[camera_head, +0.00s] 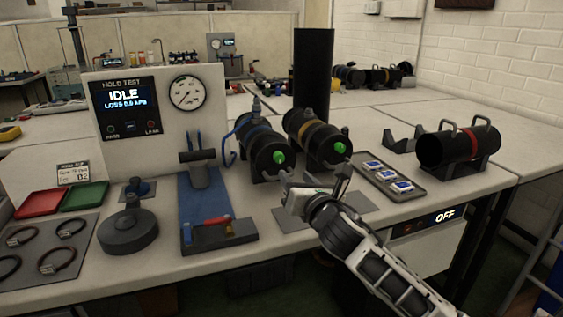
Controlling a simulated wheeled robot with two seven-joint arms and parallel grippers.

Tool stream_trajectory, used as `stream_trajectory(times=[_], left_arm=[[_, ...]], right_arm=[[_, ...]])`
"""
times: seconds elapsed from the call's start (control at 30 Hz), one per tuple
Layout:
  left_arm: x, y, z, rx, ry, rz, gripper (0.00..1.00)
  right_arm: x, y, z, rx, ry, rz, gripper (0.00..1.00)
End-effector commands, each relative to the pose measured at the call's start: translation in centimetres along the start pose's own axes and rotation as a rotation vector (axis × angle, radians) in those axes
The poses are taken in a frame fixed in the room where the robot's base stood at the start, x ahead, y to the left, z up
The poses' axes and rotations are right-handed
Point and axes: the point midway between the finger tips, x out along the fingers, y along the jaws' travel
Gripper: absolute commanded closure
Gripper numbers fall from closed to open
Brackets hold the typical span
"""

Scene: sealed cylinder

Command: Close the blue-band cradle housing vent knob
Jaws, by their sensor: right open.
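Two black cylinder housings lie side by side in cradles at the middle of the bench. The left housing (268,146) has a blue hose at its side and a band with blue at its edge. A green vent knob (279,157) sits on its front end. The other housing (314,139) has an orange-yellow band and its own green knob (340,148). My right gripper (315,181) is open and empty, in front of and below the two front ends, apart from both knobs as far as I can tell. My left gripper is out of view.
A test panel (131,106) reading IDLE with a gauge stands behind left. A blue-based fixture (205,205) with a red handle lies left of the housings. A tray (388,178) of small packs and a red-banded cylinder (459,148) are at right.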

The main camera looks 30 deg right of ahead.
Motion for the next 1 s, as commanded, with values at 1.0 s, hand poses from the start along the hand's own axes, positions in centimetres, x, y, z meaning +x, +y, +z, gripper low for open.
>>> stream_trajectory(times=[1.0], left_arm=[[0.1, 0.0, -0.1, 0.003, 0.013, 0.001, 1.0]], right_arm=[[10.6, 0.1, -0.1, 0.002, 0.002, 0.001, 0.71]])
